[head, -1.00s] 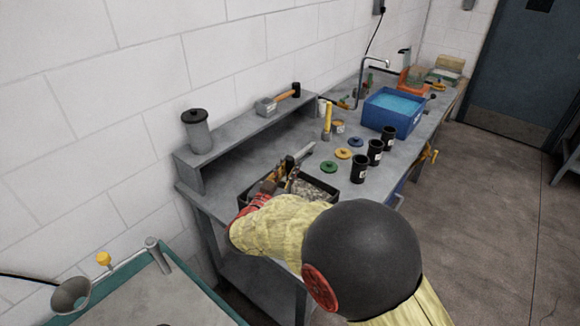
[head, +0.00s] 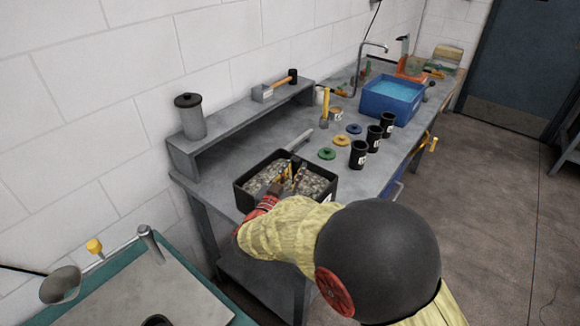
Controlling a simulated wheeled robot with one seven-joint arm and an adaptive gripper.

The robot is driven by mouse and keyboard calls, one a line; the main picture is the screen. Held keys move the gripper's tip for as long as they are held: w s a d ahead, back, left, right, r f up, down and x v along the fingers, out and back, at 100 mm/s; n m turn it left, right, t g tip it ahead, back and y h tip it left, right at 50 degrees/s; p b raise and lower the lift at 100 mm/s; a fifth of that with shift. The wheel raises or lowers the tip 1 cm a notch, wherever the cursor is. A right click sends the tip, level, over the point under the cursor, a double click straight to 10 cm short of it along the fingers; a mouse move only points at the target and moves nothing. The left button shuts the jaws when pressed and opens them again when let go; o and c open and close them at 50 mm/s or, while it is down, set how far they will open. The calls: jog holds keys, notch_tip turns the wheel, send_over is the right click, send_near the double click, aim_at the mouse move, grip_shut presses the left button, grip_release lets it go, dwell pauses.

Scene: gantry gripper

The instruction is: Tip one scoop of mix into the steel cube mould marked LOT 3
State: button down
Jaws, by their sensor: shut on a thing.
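A black tray of grey, gravelly mix (head: 243,197) stands on the near end of the grey bench. My gripper (head: 291,177), with dark and orange-yellow fingers, is low over the mix inside the tray. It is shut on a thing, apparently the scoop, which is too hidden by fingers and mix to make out. My yellow-sleeved arm covers the tray's near right side. I cannot make out a steel cube mould or a LOT 3 mark. Three black cylinders (head: 358,154) with small white labels, too small to read, stand upright right of the tray.
Green (head: 327,154), yellow and blue lids lie beside the cylinders. A grey bar (head: 300,140) lies behind the tray. A raised shelf (head: 240,121) holds a lidded grey canister (head: 190,116) and a hammer. A blue water tub (head: 390,105) stands farther back.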

notch_tip(320, 180, up, 16)
jog(key=p, duration=1.2)
jog(key=shift+d, duration=0.15)
dwell(0.6)
jog(key=shift+s+f, duration=0.1)
jog(key=shift+f, duration=0.15)
dwell(0.4)
